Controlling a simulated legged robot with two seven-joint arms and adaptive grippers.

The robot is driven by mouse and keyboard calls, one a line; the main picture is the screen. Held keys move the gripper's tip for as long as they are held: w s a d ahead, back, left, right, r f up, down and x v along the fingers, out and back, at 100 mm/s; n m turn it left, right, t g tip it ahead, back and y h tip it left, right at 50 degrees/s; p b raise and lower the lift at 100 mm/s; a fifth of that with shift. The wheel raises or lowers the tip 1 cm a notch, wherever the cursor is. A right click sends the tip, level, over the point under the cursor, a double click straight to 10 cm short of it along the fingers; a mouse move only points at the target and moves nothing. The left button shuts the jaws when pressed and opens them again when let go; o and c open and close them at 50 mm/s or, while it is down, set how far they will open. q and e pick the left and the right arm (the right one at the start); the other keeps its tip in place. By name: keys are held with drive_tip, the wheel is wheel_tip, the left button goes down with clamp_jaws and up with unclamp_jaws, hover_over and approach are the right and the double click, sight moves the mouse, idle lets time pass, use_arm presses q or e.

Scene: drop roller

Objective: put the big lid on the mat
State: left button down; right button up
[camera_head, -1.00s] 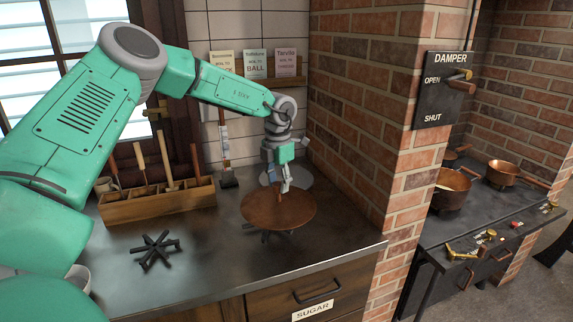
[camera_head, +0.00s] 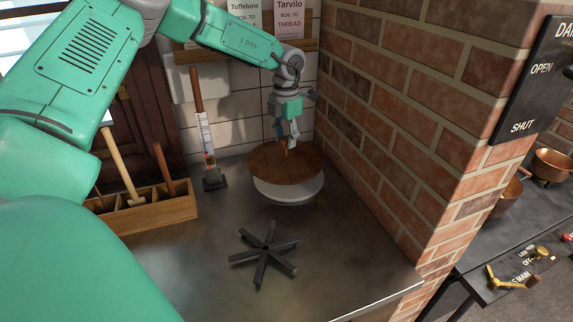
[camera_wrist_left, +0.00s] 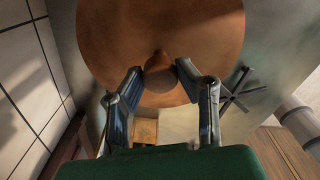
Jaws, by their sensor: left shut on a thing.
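The big lid is a wide brown-copper disc (camera_head: 268,166) with a knob at its centre. My left gripper (camera_head: 287,146) is shut on the knob from above. In the left wrist view, both fingertips flank the knob (camera_wrist_left: 160,72), with the lid (camera_wrist_left: 160,25) spread out beyond. The lid is over a pale round thing (camera_head: 290,195), which may be the mat. Its front edge shows below the lid and the lid hides most of the rest. I cannot tell whether they touch. My right gripper is not in view.
A black star-shaped trivet (camera_head: 265,252) lies on the metal counter in front of the lid. A wooden tool box (camera_head: 155,210) and an upright brush (camera_head: 209,150) stand to the left. A brick wall (camera_head: 400,130) rises close on the right.

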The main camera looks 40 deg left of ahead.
sight(285, 150)
use_arm(q)
wheel_tip(285, 150, down, 4)
drive_tip(key=f, duration=0.1)
drive_tip(key=a+f, duration=0.1)
drive_tip(key=f, duration=0.1)
drive_tip(key=a+f, duration=0.1)
drive_tip(key=shift+s+a+f+p, duration=0.1)
drive_tip(key=shift+f+p, duration=0.2)
drive_tip(key=shift+p, duration=0.1)
drive_tip(key=shift+f, duration=0.1)
drive_tip(key=shift+d, duration=0.35)
drive_tip(key=c, duration=1.3)
unclamp_jaws()
drive_tip(key=shift+d, duration=0.3)
drive_tip(key=shift+o, duration=0.7)
drive_tip(key=shift+d+r, duration=0.25)
drive_tip(key=shift+d, duration=0.15)
drive_tip(key=shift+a+r, duration=0.25)
drive_tip(key=shift+a, duration=0.05)
drive_tip(key=r, duration=0.2)
drive_tip(key=a+r, duration=0.1)
drive_tip(key=r, duration=0.4)
drive_tip(key=d+r+b, duration=0.1)
drive_tip(key=r, duration=0.2)
drive_tip(key=shift+d+r, duration=0.15)
drive_tip(key=shift+r, duration=0.65)
drive_tip(key=shift+a+f, duration=0.2)
drive_tip(key=shift+a, duration=0.4)
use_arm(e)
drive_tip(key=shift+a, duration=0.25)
